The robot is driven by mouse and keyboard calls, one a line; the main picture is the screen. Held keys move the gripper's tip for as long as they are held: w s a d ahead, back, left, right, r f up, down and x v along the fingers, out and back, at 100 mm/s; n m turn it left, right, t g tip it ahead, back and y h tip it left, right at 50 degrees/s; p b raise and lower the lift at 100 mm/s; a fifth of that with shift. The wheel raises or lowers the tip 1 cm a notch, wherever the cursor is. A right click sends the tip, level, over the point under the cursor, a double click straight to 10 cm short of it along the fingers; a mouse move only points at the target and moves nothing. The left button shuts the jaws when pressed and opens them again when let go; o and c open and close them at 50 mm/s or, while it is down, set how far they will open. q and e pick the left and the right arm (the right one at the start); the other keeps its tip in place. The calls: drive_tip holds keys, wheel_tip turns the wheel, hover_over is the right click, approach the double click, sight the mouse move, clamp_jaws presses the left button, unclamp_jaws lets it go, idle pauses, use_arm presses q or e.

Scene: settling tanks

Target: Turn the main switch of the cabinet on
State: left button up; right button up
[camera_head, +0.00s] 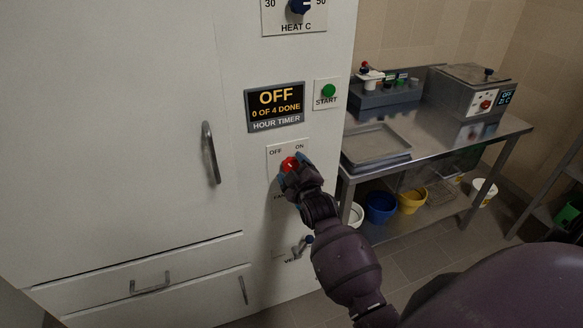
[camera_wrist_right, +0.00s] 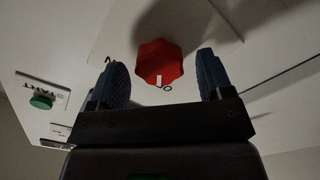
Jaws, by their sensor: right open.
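The cabinet (camera_head: 110,120) is a tall white box with a red main switch knob (camera_head: 289,164) on a plate marked OFF and ON. The display (camera_head: 275,107) above it reads OFF, 0 OF 4 DONE. My right gripper (camera_head: 291,174) is in front of the knob and partly hides it and its plate. In the right wrist view the red knob (camera_wrist_right: 159,63) lies between the two blue fingertips, with a gap on each side. A white mark shows on the knob's lower part. The gripper is open and holds nothing. My left gripper is not in view.
A green START button (camera_head: 328,91) is right of the display, and a HEAT C dial (camera_head: 301,6) is above. A valve handle (camera_head: 304,243) sits below the switch. A steel table (camera_head: 440,140) with a tray and instruments stands at the right.

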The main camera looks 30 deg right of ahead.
drive_tip(key=shift+w+d, duration=0.1)
drive_tip(key=shift+w, duration=0.4)
drive_tip(key=c, duration=0.9)
drive_tip(key=shift+r+m, duration=0.1)
drive_tip(key=shift+m, duration=0.2)
drive_tip(key=shift+m+p, duration=0.75)
drive_tip(key=shift+m, duration=0.05)
drive_tip(key=m+p, duration=0.2)
drive_tip(key=m, duration=0.1)
drive_tip(key=shift+m, duration=0.3)
drive_tip(key=m+p, duration=0.1)
drive_tip(key=m, duration=0.3)
drive_tip(key=shift+p, duration=0.35)
drive_tip(key=m, duration=0.3)
drive_tip(key=shift+p, duration=0.35)
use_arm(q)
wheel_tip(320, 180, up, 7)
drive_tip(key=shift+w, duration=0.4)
use_arm(e)
drive_tip(key=shift+m, duration=0.6)
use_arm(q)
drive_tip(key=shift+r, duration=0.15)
